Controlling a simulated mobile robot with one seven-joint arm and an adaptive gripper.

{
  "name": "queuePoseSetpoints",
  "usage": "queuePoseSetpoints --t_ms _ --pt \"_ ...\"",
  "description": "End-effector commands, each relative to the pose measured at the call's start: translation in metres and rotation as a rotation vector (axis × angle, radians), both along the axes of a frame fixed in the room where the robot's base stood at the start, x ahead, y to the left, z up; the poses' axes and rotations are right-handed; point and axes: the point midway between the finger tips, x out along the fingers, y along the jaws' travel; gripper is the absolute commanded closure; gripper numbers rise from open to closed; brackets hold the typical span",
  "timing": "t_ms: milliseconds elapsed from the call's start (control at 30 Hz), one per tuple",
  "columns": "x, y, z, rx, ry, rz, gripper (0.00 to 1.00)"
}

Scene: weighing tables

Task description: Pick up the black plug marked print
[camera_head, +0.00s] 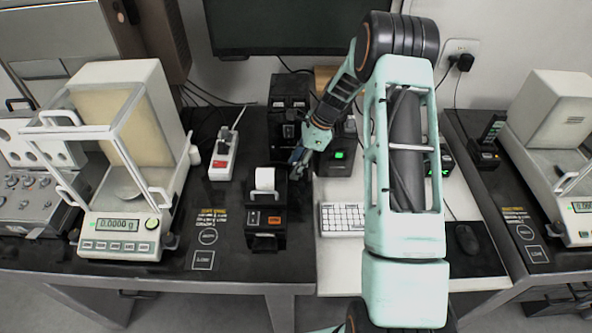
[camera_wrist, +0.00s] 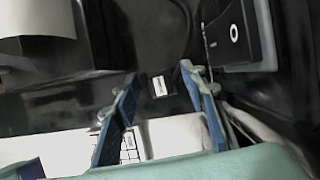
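In the wrist view a small dark piece with a white label (camera_wrist: 160,86) lies between and beyond my fingertips; it may be the black plug marked print, but its lettering is too small to read. My gripper (camera_wrist: 159,78) is open, its two blue fingers apart with nothing held between them. In the head view my gripper (camera_head: 298,163) hangs low over the dark table, just right of the label printer (camera_head: 265,218) with its white paper roll (camera_head: 264,178). I cannot make out the labelled piece in the head view.
A white keyboard (camera_head: 342,218) is right of the printer. Black devices (camera_head: 289,100) stand behind my gripper. A power strip (camera_head: 223,158) and a balance (camera_head: 120,245) are to the left. A monitor (camera_head: 290,25) is at the back, a mouse (camera_head: 467,239) at right.

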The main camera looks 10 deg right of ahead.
Motion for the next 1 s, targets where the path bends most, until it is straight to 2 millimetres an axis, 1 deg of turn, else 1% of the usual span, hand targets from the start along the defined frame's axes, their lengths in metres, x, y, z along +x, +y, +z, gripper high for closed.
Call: queuePoseSetpoints --t_ms 167,500,533,833,933,1000 --pt "0.000 0.000 0.000 0.000 -0.001 0.001 0.61" --pt "0.000 0.000 0.000 0.000 -0.001 0.000 0.97" --pt "0.000 0.000 0.000 0.000 -0.001 0.001 0.99" --pt "0.001 0.000 0.003 -0.001 -0.001 0.001 0.99" --pt "0.001 0.000 0.009 -0.001 -0.003 0.000 0.99" --pt "0.001 -0.001 0.016 -0.002 -0.004 0.000 0.99"
